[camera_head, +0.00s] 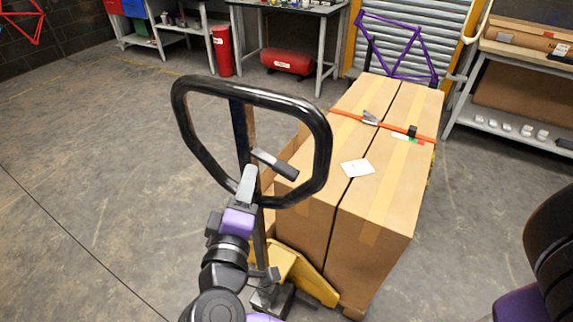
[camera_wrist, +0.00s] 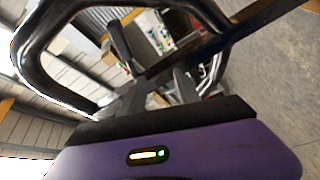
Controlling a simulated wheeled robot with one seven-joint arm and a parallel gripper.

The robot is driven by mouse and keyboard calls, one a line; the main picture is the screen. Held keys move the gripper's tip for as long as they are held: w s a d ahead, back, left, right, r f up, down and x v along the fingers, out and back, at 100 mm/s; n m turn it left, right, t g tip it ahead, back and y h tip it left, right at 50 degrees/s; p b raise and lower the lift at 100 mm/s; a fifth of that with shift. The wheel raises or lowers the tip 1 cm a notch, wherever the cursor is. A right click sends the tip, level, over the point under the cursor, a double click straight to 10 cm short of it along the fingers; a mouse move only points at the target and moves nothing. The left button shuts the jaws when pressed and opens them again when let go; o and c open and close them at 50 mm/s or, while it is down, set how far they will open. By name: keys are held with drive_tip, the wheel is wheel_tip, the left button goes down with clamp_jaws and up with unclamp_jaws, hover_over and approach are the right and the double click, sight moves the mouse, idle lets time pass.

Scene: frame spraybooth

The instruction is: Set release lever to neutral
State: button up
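The release lever (camera_head: 275,163), a short bar with a dark grip, sits inside the black loop handle (camera_head: 320,150) of a yellow pallet jack (camera_head: 290,262). Its dark grip also appears to show in the wrist view (camera_wrist: 121,42), above my fingers. My gripper (camera_head: 249,172) is just below and left of the lever, beside the handle's shaft. In the wrist view my gripper (camera_wrist: 158,88) has two grey fingers apart, with nothing seen between them. The head view does not clearly show whether a finger touches the lever.
Large cardboard boxes (camera_head: 390,185) with an orange strap (camera_head: 350,117) stand on the pallet jack, right of the handle. A workbench (camera_head: 290,8), a red cylinder (camera_head: 222,50) and a purple bike frame (camera_head: 405,45) are at the back. The floor (camera_head: 90,150) to the left is clear.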

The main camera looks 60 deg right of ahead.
sight(290, 168)
drive_tip(key=s+m+g, duration=0.1)
drive_tip(key=s+g, duration=0.1)
drive_tip(key=s+r+m+g+h, duration=0.1)
drive_tip(key=s+g, duration=0.1)
drive_tip(key=s+d+m+g+h, duration=0.1)
drive_tip(key=s, duration=0.1)
drive_tip(key=shift+d+r+m+g, duration=0.1)
drive_tip(key=shift+r+m+g, duration=0.15)
drive_tip(key=shift+m+g, duration=0.15)
drive_tip(key=shift+d, duration=0.2)
drive_tip(key=d, duration=0.5)
drive_tip(key=w+d+p, duration=0.1)
drive_tip(key=d, duration=0.1)
drive_tip(key=shift+d, duration=0.15)
drive_tip(key=shift+s, duration=0.1)
clamp_jaws()
idle(0.4)
